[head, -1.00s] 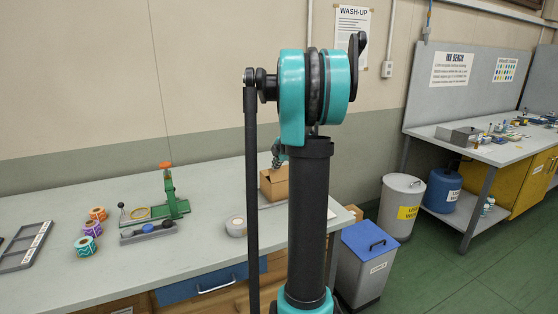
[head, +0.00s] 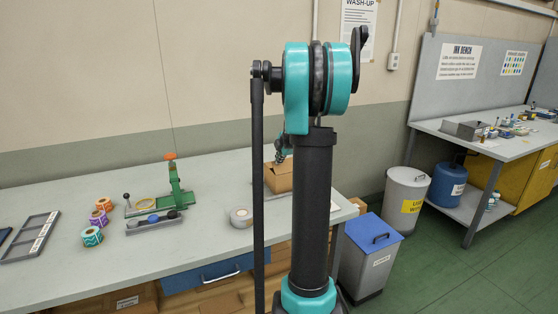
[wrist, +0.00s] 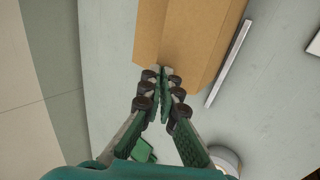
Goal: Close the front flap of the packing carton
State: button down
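The brown packing carton (head: 279,178) stands on the bench in the head view, partly hidden behind my arm. In the wrist view its cardboard (wrist: 195,30) fills the top middle, with a fold line running down its right part. I cannot tell for sure which panel is the front flap or its angle. My gripper (wrist: 162,74) has its fingertips together with nothing seen between them. The tips overlap the carton's near edge in the wrist view; I cannot tell whether they touch it. In the head view my gripper is just above the carton, mostly hidden by the arm.
A grey tape roll (head: 241,217) lies left of the carton. A green hand-press tool (head: 176,190), several label rolls (head: 92,236) and a grey frame (head: 32,238) lie further left. A blue-lidded bin (head: 371,236) stands off the bench's right end.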

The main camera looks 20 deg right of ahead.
jog(key=shift+w+f+g, duration=0.1)
jog(key=shift+w+g, duration=0.2)
jog(key=shift+g, duration=0.1)
jog(key=w+g, duration=0.1)
jog(key=f+g, duration=0.1)
jog(key=g, duration=0.1)
jog(key=shift+w, duration=0.35)
jog(key=g, duration=0.1)
jog(key=w+f+g, duration=0.1)
jog(key=shift+a+f+g, duration=0.1)
jog(key=shift+f+g, duration=0.2)
jog(key=shift+g, duration=0.1)
jog(key=shift+w+f, duration=0.1)
jog(key=shift+f, duration=0.05)
dwell(0.5)
jog(key=shift+s+r, duration=0.35)
jog(key=shift+s, duration=0.4)
